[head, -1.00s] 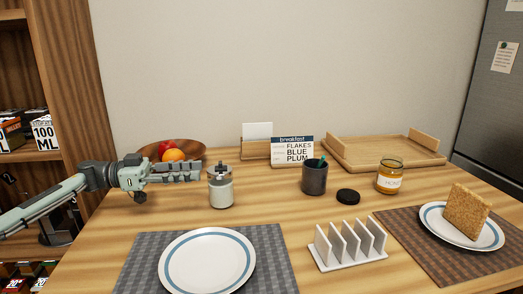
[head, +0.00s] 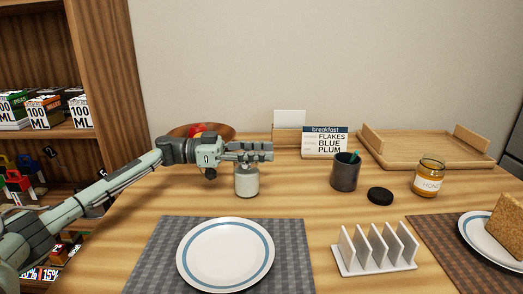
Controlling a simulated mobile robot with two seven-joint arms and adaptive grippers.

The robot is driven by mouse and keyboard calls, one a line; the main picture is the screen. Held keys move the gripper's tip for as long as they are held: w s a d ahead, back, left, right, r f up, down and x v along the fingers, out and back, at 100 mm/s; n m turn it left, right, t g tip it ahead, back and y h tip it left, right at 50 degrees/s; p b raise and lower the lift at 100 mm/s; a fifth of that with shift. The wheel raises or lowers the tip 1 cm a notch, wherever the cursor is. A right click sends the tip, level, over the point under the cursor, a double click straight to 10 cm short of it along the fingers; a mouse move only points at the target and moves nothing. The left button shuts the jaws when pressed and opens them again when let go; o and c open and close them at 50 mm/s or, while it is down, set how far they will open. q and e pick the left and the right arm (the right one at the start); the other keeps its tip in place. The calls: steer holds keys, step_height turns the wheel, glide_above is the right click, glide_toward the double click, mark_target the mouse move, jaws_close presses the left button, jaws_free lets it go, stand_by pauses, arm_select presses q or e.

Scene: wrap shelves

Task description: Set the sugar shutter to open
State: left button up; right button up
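A white jar with a grey top (head: 247,183), which looks like the sugar pot, stands upright on the table behind the left plate. My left gripper (head: 262,151) comes in from the left and lies level at the jar's top. Its fingers hide most of the top and any shutter there, so I cannot tell how the shutter stands. I cannot tell whether the fingers touch it, or how far apart they are. My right gripper is out of view.
A fruit bowl (head: 222,130) is behind my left arm. A dark cup (head: 345,172), black lid (head: 380,195), honey jar (head: 428,179) and toast rack (head: 375,262) stand to the right. A plate (head: 226,254) lies in front. Table between jar and cup is clear.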

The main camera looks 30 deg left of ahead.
arm_select(q)
steer(key=c, duration=0.8)
jaws_close()
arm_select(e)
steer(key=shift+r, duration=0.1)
arm_select(q)
steer(key=shift+s+a+r+p, duration=0.1)
steer(key=shift+s+a+p, duration=0.25)
steer(key=shift+a+p, duration=0.25)
steer(key=shift+s+a, duration=0.2)
steer(key=shift+a, duration=0.15)
steer(key=o, duration=0.8)
jaws_free()
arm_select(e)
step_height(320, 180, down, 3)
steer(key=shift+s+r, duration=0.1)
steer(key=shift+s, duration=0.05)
